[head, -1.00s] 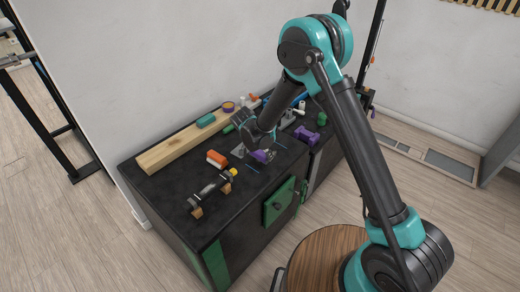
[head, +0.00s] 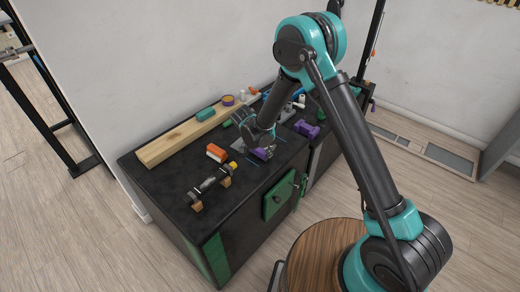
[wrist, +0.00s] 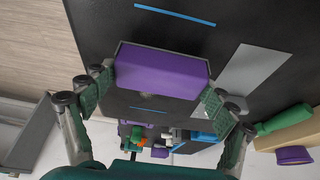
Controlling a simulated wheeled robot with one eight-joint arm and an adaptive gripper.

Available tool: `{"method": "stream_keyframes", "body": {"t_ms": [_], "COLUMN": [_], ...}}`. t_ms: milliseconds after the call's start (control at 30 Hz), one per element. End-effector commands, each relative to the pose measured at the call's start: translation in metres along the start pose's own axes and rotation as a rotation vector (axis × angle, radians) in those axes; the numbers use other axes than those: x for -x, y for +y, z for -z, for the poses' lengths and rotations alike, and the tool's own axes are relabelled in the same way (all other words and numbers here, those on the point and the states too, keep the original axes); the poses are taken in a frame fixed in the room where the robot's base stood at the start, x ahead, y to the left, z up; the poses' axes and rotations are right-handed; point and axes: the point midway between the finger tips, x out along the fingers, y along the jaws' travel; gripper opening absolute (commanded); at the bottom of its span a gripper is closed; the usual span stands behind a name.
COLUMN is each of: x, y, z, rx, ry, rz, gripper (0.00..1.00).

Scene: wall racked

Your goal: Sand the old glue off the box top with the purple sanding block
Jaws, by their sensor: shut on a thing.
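The purple sanding block (wrist: 160,72) is between the two fingers of my gripper (wrist: 160,92) in the wrist view, and the gripper is shut on it. In the head view my gripper (head: 260,147) is low over the right part of the black box top (head: 165,185), with the purple block (head: 262,154) under it. I cannot tell whether the block touches the top. Thin blue strips lie on the top, one beyond the block (wrist: 175,14) and one on its near side (wrist: 150,109). A flat grey patch (wrist: 255,80) lies beside the block. I cannot tell which marks are glue.
A wooden plank (head: 185,137) with a teal block (head: 205,114) lies along the wall side. An orange-and-white block (head: 216,153) and a dark tool on wooden rests (head: 208,184) are at the left. A purple dumbbell-shaped thing (head: 306,129) lies close by on the right.

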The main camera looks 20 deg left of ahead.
Motion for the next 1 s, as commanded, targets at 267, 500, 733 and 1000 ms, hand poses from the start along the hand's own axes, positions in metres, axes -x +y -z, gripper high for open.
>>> {"method": "stream_keyframes", "body": {"t_ms": [267, 500, 733, 1000], "x": [-0.003, -0.007, -0.011, -0.013], "y": [0.0, 0.0, 0.0, 0.0], "z": [-0.001, -0.003, -0.004, -0.001], "rx": [0.0, 0.0, 0.0, -0.001], "ry": [0.0, 0.0, 0.0, 0.0], "rz": [0.0, 0.0, 0.0, 0.0], "gripper": [0.55, 0.55, 0.55, 0.55]}}
